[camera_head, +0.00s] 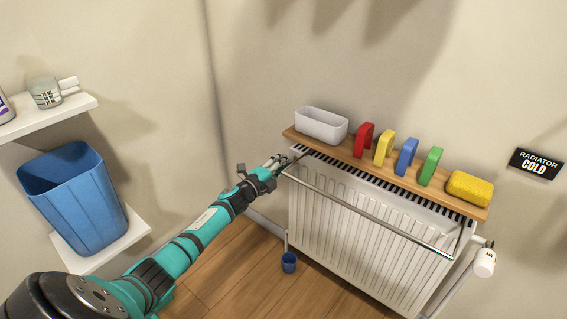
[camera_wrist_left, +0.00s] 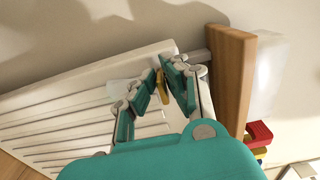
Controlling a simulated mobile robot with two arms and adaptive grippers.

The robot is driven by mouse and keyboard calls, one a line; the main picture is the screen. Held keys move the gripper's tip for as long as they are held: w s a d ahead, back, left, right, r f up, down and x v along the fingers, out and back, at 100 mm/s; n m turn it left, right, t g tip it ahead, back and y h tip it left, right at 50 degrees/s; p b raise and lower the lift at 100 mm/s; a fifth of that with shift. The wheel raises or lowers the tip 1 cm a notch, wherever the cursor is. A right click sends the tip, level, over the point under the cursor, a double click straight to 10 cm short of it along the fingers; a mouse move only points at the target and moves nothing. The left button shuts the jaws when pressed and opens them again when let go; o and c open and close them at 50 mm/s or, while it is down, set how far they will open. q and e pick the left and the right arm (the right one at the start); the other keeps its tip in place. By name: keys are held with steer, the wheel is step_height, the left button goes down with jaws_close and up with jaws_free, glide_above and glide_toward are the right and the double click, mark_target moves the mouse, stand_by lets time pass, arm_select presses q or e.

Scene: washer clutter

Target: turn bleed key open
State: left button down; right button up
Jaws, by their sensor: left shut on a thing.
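The white radiator (camera_head: 345,225) stands against the wall in the head view, and its ribbed panel also shows in the wrist view (camera_wrist_left: 70,110). My left gripper (camera_head: 275,165) is at the radiator's upper left corner, just below the left end of the wooden shelf. In the left wrist view, my left gripper (camera_wrist_left: 163,82) is shut on a small brass-coloured piece, the bleed key (camera_wrist_left: 162,86), which shows between its fingers. The fingers hide much of the key, and its exact turn angle cannot be told. My right gripper is not in view.
A towel rail (camera_head: 370,217) crosses the front. A blue cup (camera_head: 289,262) stands below. A sign (camera_head: 536,164) reads "RADIATOR COLD". A blue bin (camera_head: 75,200) is left.

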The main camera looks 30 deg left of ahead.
arm_select(q)
steer(key=shift+f, duration=0.15)
steer(key=c, duration=1.4)
jaws_free()
steer(key=shift+c, duration=0.2)
steer(key=shift+s, duration=0.15)
steer(key=s+a, duration=0.1)
steer(key=s, duration=1)
steer(key=shift+s, duration=0.4)
